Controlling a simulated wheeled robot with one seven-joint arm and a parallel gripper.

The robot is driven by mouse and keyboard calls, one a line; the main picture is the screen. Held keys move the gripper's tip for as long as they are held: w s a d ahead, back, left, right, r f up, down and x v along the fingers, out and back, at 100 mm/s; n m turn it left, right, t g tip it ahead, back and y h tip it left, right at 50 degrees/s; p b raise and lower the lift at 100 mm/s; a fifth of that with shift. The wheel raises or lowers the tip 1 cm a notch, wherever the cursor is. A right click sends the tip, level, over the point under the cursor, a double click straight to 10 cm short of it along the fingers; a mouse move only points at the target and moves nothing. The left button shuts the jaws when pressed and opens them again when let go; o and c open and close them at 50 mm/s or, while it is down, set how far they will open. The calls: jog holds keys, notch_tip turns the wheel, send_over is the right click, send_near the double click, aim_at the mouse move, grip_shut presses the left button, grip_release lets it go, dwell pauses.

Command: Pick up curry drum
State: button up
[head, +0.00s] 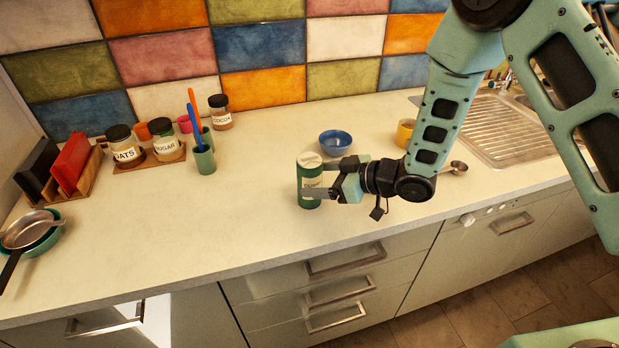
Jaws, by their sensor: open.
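A green cylindrical drum (309,170) with a pale lid and a pale label stands upright on the counter, near its front edge. The label is too small to read with certainty, and one of my gripper's fingers covers part of the drum's lower half. My gripper (318,179) reaches in from the right, level with the drum. Its fingers are open, one on the near side and one toward the far side of the drum. I cannot tell whether either finger touches it.
A blue bowl (335,142) sits just behind the drum, and a yellow mug (405,132) stands behind my arm. A green utensil cup (204,160), jars and a cutting board rack (65,168) are to the left. The sink (505,130) is at the right.

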aim_at(321, 179)
jog(key=shift+p+x, duration=0.45)
jog(key=shift+x, duration=1.2)
jog(key=c, duration=1.1)
jog(key=shift+c, duration=0.2)
notch_tip(321, 179, up, 10)
jog(key=shift+r+b, duration=0.1)
jog(key=shift+b, duration=0.95)
